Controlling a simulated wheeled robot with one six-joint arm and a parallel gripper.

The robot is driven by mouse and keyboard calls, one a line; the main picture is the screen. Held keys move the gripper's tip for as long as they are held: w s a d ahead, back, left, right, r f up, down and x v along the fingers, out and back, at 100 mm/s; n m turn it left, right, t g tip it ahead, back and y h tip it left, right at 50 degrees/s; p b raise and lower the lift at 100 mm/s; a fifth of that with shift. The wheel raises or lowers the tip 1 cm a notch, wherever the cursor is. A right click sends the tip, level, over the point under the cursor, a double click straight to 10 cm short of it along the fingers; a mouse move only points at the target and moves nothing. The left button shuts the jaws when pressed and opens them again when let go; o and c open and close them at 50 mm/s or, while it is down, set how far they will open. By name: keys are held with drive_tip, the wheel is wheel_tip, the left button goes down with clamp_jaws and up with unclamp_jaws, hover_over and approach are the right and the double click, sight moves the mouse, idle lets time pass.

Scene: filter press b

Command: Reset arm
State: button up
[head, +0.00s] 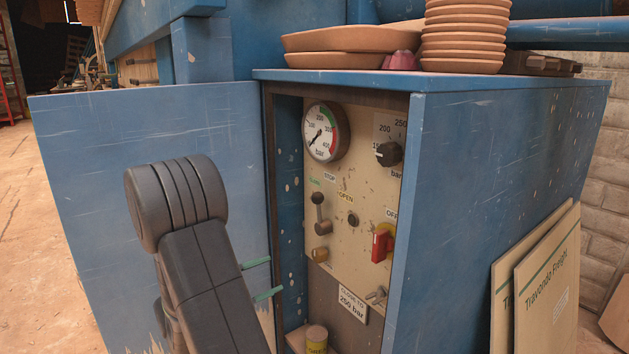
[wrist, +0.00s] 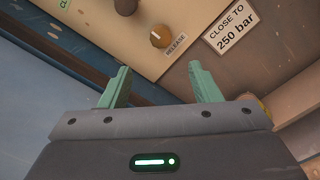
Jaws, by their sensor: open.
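My gripper (wrist: 158,86) shows in the wrist view with its two green fingers spread apart and nothing between them. In the head view my gripper (head: 263,279) is at the open front of the blue cabinet, partly hidden behind my dark arm. The cabinet's beige control panel (head: 338,215) carries a round pressure gauge (head: 326,132), a black knob (head: 388,154), a lever (head: 320,213) and a red switch (head: 383,243). In the wrist view a release knob (wrist: 160,36) lies beyond the fingertips, apart from them. A label (wrist: 231,28) reads "CLOSE TO 250 bar".
The blue cabinet door (head: 80,170) stands open to the left of my arm. Stacked clay dishes (head: 463,40) sit on the cabinet top. Flat cardboard boxes (head: 545,290) lean at the cabinet's right side. A small yellow-labelled can (head: 317,341) stands low inside the cabinet.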

sight(315, 257)
drive_tip(key=b+x, duration=0.3)
drive_tip(key=x, duration=1)
drive_tip(key=shift+w+d+f+b, duration=0.15)
drive_tip(key=shift+d+b, duration=0.2)
drive_tip(key=shift+b, duration=0.05)
drive_tip(key=shift+w+d, duration=0.2)
drive_tip(key=n+p, duration=0.1)
drive_tip(key=n, duration=0.1)
drive_tip(key=n+p, duration=0.1)
drive_tip(key=shift+a+r+n, duration=0.1)
drive_tip(key=shift+r+n, duration=0.25)
drive_tip(key=shift+n, duration=0.05)
drive_tip(key=n+p, duration=0.4)
drive_tip(key=shift+n+p, duration=0.3)
drive_tip(key=shift+n, duration=0.1)
drive_tip(key=n+p, duration=0.3)
drive_tip(key=n, duration=0.1)
drive_tip(key=shift+n, duration=0.4)
drive_tip(key=shift+f+n+p, duration=0.2)
drive_tip(key=shift+n+p, duration=0.8)
drive_tip(key=shift+n, duration=0.6)
